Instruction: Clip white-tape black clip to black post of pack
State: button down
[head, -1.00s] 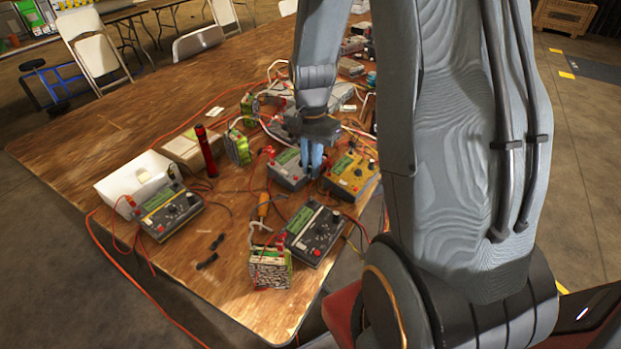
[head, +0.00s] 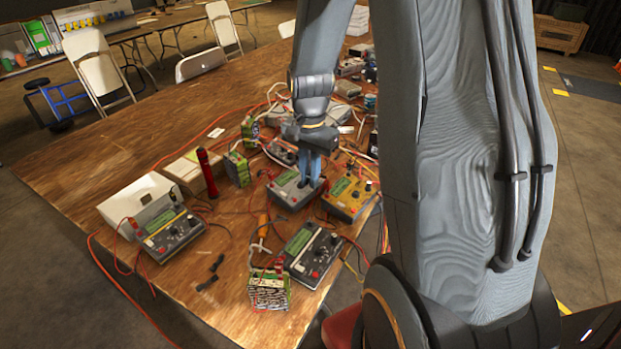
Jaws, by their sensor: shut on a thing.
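My gripper (head: 308,172) points down over a grey charger (head: 283,190) near the middle of the table. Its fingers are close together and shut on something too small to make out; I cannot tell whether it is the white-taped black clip. A battery pack with a black-and-white patterned wrap (head: 268,293) stands near the table's front edge with red clips on its top. Green packs (head: 237,168) stand farther back, left of my gripper. Which pack has the black post in question cannot be told. No white tape is clearly visible.
A yellow charger (head: 348,198) is right of my gripper. Dark chargers stand at front (head: 312,252) and left (head: 170,232). A red cylinder (head: 208,172), a white box (head: 135,200) and loose leads crowd the table (head: 100,165). Its left part is clear.

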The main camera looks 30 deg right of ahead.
jog(key=s+a+m+p, duration=0.3)
jog(key=s+a+m, duration=0.3)
jog(key=a, duration=0.4)
jog(key=s+a+m+p, duration=0.3)
jog(key=s+a+m, duration=0.3)
jog(key=a, duration=0.4)
jog(key=shift+s+a+r+m, duration=0.2)
jog(key=shift+a+m, duration=0.1)
jog(key=shift+m, duration=0.4)
jog(key=shift+f, duration=0.25)
jog(key=shift+f+b, duration=1.9)
jog(key=shift+f, duration=1.45)
jog(key=shift+f+p, duration=0.2)
jog(key=shift+p, duration=0.35)
jog(key=c, duration=1.7)
grip_release()
